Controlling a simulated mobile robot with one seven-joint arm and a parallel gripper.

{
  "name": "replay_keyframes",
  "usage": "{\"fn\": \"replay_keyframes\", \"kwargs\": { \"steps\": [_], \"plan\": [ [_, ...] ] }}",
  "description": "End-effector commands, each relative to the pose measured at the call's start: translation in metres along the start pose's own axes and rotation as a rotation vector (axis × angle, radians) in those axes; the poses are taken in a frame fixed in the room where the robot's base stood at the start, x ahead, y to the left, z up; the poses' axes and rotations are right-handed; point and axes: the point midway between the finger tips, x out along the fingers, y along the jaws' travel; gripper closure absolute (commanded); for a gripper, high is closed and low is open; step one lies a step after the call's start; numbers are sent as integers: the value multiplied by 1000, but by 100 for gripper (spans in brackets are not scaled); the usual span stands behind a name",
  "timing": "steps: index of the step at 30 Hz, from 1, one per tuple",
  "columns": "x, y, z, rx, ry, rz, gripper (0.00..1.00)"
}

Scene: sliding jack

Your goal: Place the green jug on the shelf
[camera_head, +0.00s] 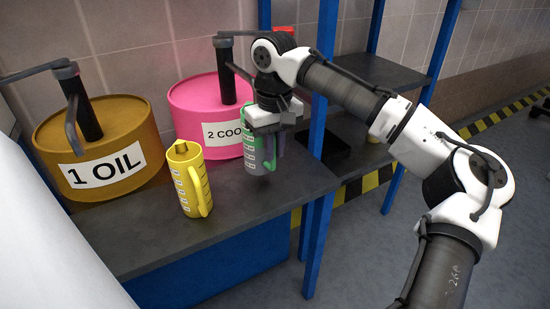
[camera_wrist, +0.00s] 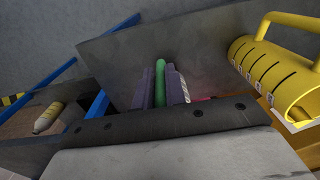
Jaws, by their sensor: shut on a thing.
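The green jug (camera_head: 256,140) with a white scale on its side is at the front of the pink drum, in the middle of the head view. My gripper (camera_head: 272,128) is above and around its right side, shut on it. In the wrist view a green strip of the jug (camera_wrist: 160,82) shows between the two dark fingers of my gripper (camera_wrist: 160,88). Whether the jug's base touches the table is hard to tell. The shelf unit (camera_head: 379,73) with blue posts and dark boards stands to the right, partly hidden by my arm.
A yellow jug (camera_head: 187,180) stands on the dark table (camera_head: 150,240), left of the green jug; it also shows in the wrist view (camera_wrist: 275,75). Behind are a brown drum (camera_head: 125,120) marked 1 OIL and a pink drum (camera_head: 190,92). A black tray (camera_head: 325,150) lies on a lower shelf board.

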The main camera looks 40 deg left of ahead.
Motion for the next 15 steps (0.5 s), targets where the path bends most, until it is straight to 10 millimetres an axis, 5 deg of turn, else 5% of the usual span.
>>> {"fn": "replay_keyframes", "kwargs": {
  "steps": [6,15],
  "plan": [
    [29,0,3,0,-3,1,100],
    [31,0,3,0,-2,-1,100]
  ]
}}
